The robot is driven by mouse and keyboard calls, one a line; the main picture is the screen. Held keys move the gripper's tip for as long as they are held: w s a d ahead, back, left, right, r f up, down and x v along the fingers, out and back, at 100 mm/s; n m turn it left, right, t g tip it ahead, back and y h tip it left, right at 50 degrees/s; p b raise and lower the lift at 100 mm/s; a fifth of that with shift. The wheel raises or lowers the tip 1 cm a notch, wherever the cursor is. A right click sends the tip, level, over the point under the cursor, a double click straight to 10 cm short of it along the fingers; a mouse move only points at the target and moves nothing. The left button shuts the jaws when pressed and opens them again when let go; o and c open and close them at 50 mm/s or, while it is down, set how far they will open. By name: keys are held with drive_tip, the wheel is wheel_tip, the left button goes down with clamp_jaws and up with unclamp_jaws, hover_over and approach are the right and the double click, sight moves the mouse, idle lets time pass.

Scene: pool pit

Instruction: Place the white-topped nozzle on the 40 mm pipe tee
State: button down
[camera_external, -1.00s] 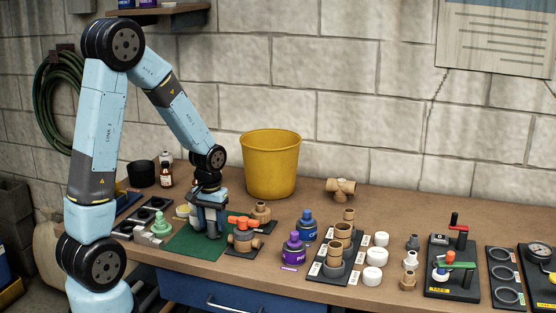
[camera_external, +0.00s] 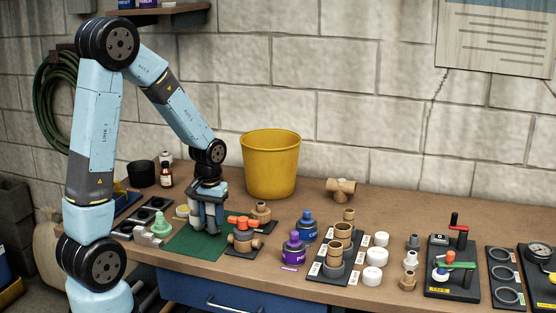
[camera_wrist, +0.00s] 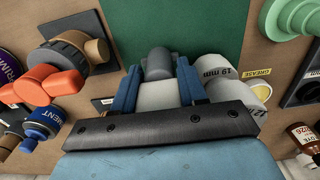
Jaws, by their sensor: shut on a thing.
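My gripper (camera_external: 207,222) is over the green mat (camera_external: 181,247), fingers pointing down. In the wrist view its blue fingers (camera_wrist: 157,92) are shut on a pale grey-white piece (camera_wrist: 156,97). A darker grey cylindrical part (camera_wrist: 158,63) shows just beyond this piece; I cannot tell whether the two are joined. I cannot tell for sure that the held piece is the white-topped nozzle, as its lower part is hidden. Pale cylinders marked 19 mm (camera_wrist: 217,71) and 12 mm lie beside the right finger. No 40 mm marking is readable. A tan pipe tee (camera_external: 341,189) lies at the back.
A tan valve with an orange handle (camera_external: 243,238) stands close right of the mat. A green stepped piece (camera_external: 160,227) is left of it. Purple (camera_external: 294,250) and blue (camera_external: 307,226) bottles and a rack of tan fittings (camera_external: 315,277) stand farther right. A yellow bucket (camera_external: 270,165) is behind.

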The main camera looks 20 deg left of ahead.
drive_tip(key=s+a+r, duration=0.3)
drive_tip(key=s+r, duration=0.9)
drive_tip(key=s, duration=0.1)
drive_tip(key=w+d+r, duration=0.4)
drive_tip(key=w+d, duration=0.2)
drive_tip(key=w, duration=0.4)
drive_tip(key=w+d+r, duration=0.3)
drive_tip(key=w+d, duration=0.3)
drive_tip(key=w, duration=0.5)
hover_over(342, 180)
drive_tip(key=shift+w+f, duration=0.15)
drive_tip(key=shift+f, duration=6.4)
